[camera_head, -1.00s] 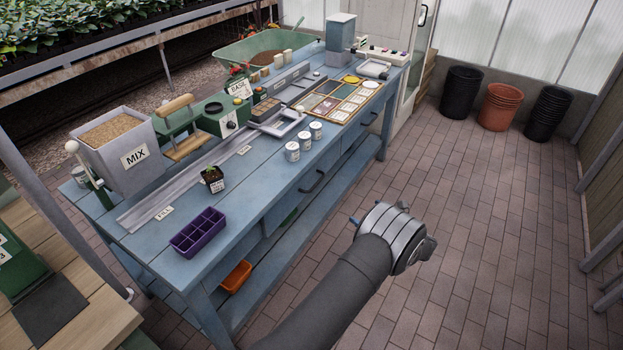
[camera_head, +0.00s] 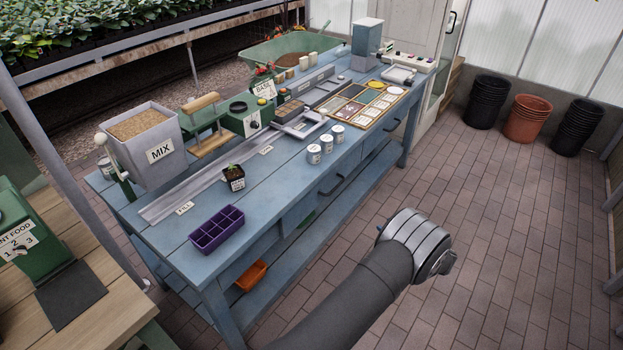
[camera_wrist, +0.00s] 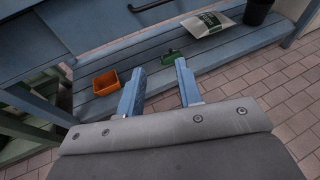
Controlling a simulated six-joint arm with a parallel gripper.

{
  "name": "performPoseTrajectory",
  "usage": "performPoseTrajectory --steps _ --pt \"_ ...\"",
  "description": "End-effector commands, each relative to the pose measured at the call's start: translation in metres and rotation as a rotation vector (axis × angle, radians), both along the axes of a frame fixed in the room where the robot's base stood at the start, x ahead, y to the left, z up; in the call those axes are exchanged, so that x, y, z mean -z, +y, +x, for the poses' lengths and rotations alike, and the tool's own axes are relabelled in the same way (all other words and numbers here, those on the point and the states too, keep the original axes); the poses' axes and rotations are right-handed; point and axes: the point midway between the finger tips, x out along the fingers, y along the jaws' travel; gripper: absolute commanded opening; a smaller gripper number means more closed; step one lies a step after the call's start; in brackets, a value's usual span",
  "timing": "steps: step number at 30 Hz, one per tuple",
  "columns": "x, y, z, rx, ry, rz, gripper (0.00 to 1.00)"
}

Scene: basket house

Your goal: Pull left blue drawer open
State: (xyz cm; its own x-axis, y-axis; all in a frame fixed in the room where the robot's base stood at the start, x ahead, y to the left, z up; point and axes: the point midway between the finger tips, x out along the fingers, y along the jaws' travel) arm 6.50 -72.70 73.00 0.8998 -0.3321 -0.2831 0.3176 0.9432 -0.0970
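The blue workbench (camera_head: 140,225) has blue drawers in its front. The left drawer (camera_head: 300,209) looks closed and has a dark bar handle (camera_head: 333,188). In the head view my wrist hides the fingers.
The lower shelf (camera_wrist: 215,60) holds an orange bin (camera_wrist: 106,82), a green item (camera_wrist: 172,57) and a white-and-green bag (camera_wrist: 208,24). A purple tray (camera_head: 216,230), a potted seedling (camera_head: 234,180) and white tins (camera_head: 314,154) stand on the bench top.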

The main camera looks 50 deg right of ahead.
Motion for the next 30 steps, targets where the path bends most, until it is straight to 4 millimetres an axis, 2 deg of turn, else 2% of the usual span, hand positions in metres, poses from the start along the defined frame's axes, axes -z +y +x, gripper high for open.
performPoseTrajectory --steps 3,9,12,15,21,27,28,30 --pt "0.037 0.010 0.021 -0.078 0.230 -0.122 0.33" --pt "0.103 0.035 0.037 -0.364 0.730 -0.443 0.33" --pt "0.126 0.045 0.037 -0.563 0.962 -0.624 0.33" --pt "0.140 0.052 0.036 -0.793 1.174 -0.815 0.33" --pt "0.144 0.056 0.039 -1.320 1.540 -1.220 0.33" --pt "0.119 0.051 0.063 -1.906 1.833 -1.641 0.33" --pt "0.114 0.050 0.070 1.894 -1.777 1.616 0.33" --pt "0.099 0.050 0.087 1.775 -1.576 1.482 0.33"
